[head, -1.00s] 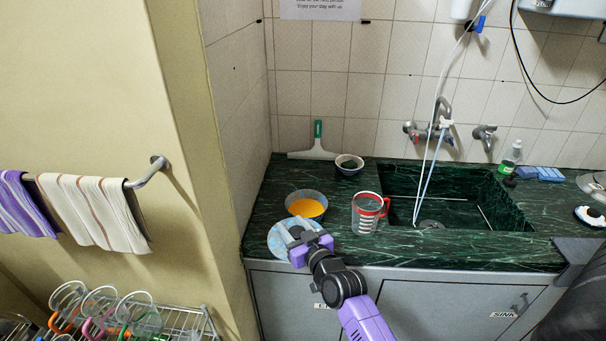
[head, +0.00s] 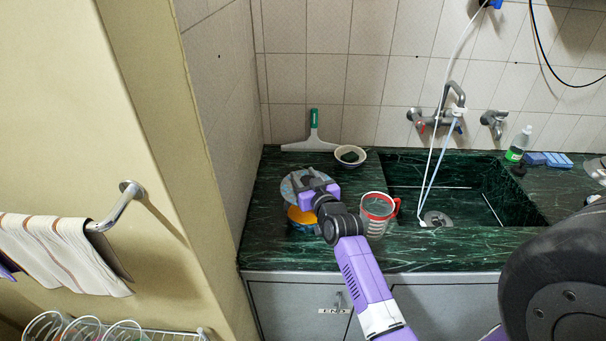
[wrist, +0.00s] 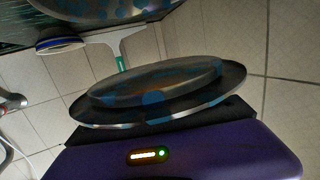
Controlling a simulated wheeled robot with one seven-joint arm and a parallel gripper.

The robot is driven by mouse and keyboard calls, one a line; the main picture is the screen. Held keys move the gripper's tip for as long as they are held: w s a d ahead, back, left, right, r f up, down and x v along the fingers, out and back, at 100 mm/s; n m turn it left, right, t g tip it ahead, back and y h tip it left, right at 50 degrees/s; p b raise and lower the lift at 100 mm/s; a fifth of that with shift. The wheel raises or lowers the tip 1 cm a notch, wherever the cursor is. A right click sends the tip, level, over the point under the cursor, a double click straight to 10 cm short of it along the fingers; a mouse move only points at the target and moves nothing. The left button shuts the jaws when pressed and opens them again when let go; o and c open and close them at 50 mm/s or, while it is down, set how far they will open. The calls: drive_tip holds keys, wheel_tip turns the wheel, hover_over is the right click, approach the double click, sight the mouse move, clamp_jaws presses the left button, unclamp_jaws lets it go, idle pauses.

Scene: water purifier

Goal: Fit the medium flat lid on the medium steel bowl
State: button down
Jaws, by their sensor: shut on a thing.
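The medium flat lid (head: 289,188) is a blue-mottled grey disc. My gripper (head: 309,181) is shut on it. The lid (wrist: 150,88) also shows nearly edge-on just beyond my gripper in the wrist view. The medium steel bowl (head: 301,222), with an orange patch showing, stands on the green counter. In the head view the lid and gripper overlap and hide much of the bowl; the lid appears raised over its back part. In the wrist view a blue-spotted bowl surface (wrist: 105,10) shows at the top, apart from the lid.
A clear mug with a red rim (head: 377,214) stands close right of my gripper. A small white bowl (head: 350,155) and a green-handled squeegee (head: 312,139) are behind. The sink (head: 470,190) is right. The tiled wall (head: 222,110) bounds the counter's left side.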

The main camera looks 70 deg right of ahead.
drive_tip(key=shift+f+b, duration=3.1)
drive_tip(key=shift+f, duration=0.55)
drive_tip(key=c, duration=0.7)
unclamp_jaws()
drive_tip(key=shift+a, duration=0.15)
drive_tip(key=v, duration=0.7)
drive_tip(key=shift+s+b, duration=0.2)
drive_tip(key=shift+b, duration=0.1)
drive_tip(key=shift+a, duration=0.15)
drive_tip(key=shift+r, duration=0.15)
